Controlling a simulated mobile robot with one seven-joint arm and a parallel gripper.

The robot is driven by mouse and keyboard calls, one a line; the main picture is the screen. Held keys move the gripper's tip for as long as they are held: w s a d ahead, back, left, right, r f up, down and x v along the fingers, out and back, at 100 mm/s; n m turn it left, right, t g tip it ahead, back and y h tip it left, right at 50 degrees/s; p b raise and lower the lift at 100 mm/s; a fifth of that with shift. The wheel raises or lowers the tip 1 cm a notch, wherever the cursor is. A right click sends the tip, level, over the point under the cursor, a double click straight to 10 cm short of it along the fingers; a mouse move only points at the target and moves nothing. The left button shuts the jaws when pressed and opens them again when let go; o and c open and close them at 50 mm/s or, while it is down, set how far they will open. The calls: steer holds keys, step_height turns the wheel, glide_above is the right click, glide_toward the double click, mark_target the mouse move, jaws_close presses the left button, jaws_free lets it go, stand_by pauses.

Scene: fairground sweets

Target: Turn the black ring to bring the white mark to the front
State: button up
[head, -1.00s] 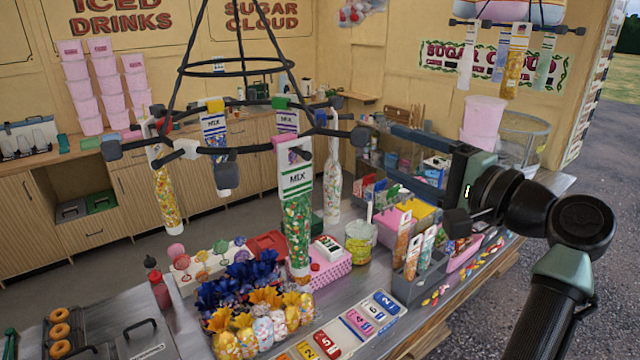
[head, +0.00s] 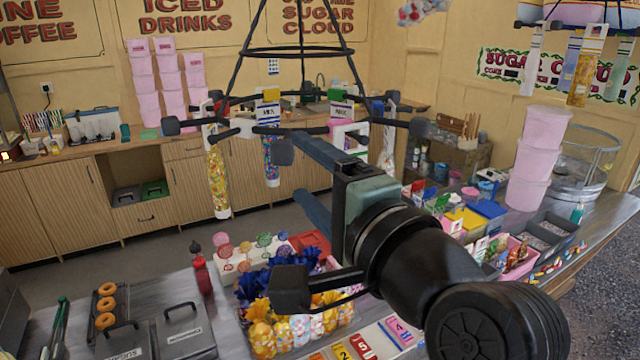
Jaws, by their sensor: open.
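The black ring (head: 300,128) hangs from a black frame in the middle of the head view, with knobbed arms around it and coloured tags. A small white block (head: 241,126), which appears to be the white mark, is on the ring's front left. Sweet tubes hang from the ring; a yellow-topped one (head: 270,150) shows near the middle. My gripper (head: 299,167) is open and empty in front of the ring's near right side. Its upper finger overlaps the ring in the picture; I cannot tell if they touch. My gripper and arm hide part of the near right tubes.
Below stands a counter with lollipops (head: 245,252), wrapped sweets (head: 300,325), a red bottle (head: 202,270) and doughnuts (head: 105,305). Pink tubs (head: 537,158) stand at the right. More tubes (head: 585,72) hang at the upper right. Floor shows behind the counter.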

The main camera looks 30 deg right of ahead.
mark_target(287, 157)
steer(key=w, duration=0.7)
steer(key=shift+w+a, duration=0.1)
steer(key=shift+w, duration=0.05)
